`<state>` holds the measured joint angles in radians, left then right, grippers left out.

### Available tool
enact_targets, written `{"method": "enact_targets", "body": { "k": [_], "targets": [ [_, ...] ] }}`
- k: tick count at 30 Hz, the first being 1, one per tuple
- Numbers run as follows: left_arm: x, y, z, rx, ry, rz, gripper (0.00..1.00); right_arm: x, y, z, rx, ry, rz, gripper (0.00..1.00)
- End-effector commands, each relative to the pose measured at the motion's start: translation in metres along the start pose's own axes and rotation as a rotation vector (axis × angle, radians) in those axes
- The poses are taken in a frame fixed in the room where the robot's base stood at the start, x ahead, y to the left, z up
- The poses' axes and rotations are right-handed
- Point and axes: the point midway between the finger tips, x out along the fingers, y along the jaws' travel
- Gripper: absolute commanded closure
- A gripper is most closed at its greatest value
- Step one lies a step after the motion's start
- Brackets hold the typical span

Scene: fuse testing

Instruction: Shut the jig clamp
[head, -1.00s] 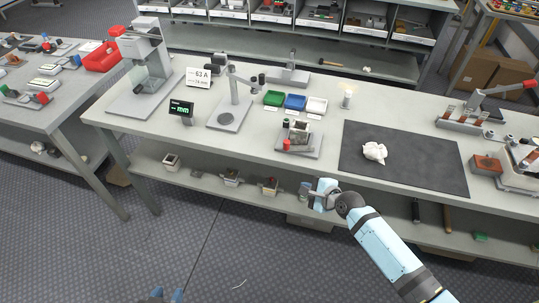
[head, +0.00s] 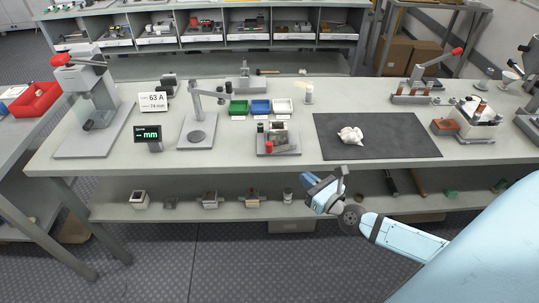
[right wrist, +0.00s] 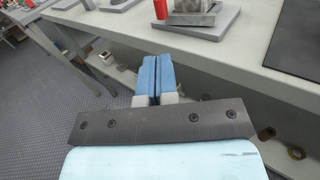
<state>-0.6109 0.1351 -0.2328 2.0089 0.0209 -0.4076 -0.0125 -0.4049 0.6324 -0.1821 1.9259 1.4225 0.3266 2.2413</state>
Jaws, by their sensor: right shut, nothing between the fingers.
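A small jig (head: 279,143) stands on a grey base plate near the bench's front edge, with a grey block and an upright red cylinder. It also shows at the top of the right wrist view (right wrist: 195,18). Further right, a fixture (head: 411,98) with a row of brown blocks carries a red-handled lever (head: 440,62), slanting up. I cannot tell which holds the jig clamp. My right gripper (head: 308,180) is in front of the bench, below its top, apart from both. Its blue fingers (right wrist: 152,72) are shut and empty. My left gripper is out of view.
A dark mat (head: 375,148) with a crumpled white cloth (head: 351,135) lies right of the small jig. A press (head: 97,95) stands at the left. The bench edge and lower shelf (head: 170,213) are close to my gripper.

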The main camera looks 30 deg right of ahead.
Motion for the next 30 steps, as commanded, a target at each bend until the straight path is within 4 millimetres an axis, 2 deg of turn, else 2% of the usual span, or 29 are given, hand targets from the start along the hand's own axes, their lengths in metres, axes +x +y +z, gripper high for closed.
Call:
{"method": "enact_targets", "body": {
  "k": [8,18,24,30],
  "targets": [
    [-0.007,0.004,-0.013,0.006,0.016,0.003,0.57,0.05,0.0,0.005,-0.003,-0.004,0.0,1.0],
    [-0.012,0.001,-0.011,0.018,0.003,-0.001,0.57,0.114,0.001,0.003,-0.005,-0.001,0.001,1.0],
    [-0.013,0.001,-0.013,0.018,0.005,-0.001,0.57,0.131,0.001,0.001,-0.003,0.0,0.002,1.0],
    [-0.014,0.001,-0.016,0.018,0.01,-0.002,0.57,0.135,0.001,0.0,-0.004,0.001,0.002,1.0]
  ]
}}
